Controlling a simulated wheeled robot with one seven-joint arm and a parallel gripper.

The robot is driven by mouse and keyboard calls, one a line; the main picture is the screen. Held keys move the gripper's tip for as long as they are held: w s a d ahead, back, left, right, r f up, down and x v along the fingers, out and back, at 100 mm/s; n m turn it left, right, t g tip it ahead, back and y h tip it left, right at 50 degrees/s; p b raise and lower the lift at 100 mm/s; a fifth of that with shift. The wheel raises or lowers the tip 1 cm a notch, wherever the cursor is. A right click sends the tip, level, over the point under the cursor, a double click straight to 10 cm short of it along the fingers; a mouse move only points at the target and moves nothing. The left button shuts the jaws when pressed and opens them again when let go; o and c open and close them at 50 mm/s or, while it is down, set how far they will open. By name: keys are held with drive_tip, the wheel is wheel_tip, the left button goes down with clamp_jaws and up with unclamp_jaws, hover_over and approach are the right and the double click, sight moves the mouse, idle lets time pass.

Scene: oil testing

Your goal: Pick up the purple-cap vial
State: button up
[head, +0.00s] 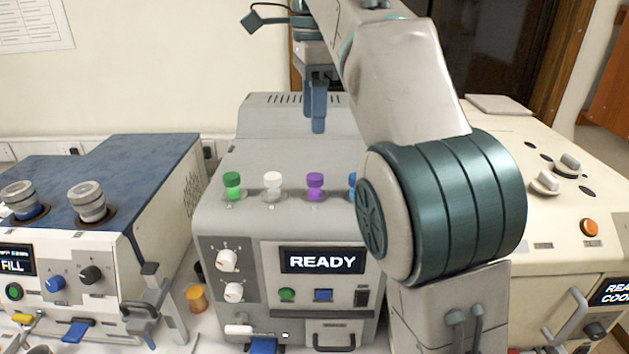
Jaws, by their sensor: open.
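The purple-cap vial (315,185) stands upright in a row of vials on the sloped top of the middle grey machine (218,220). A green-cap vial (232,185) and a white-cap vial (272,184) stand to its left. A blue-cap vial (352,187) stands to its right, mostly hidden behind my arm. My gripper (318,130) hangs fingers down above and behind the row, apart from the purple-cap vial. Its fingers look blue and overlap in this view. It is open, with nothing seen between the fingers.
A blue-topped machine (150,155) with two grey knobs stands at the left. A cream machine (545,215) with knobs and an orange button stands at the right. The middle machine's display reads READY. A small orange container (196,298) stands between the left and middle machines.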

drive_tip(key=b, duration=0.2)
hover_over(316, 176)
drive_tip(key=f, duration=0.6)
drive_tip(key=shift+a+f, duration=0.4)
drive_tip(key=shift+d+f, duration=0.2)
drive_tip(key=shift+f, duration=1.25)
drive_tip(key=shift+d+f, duration=0.2)
drive_tip(key=shift+f, duration=1.65)
drive_tip(key=c, duration=1)
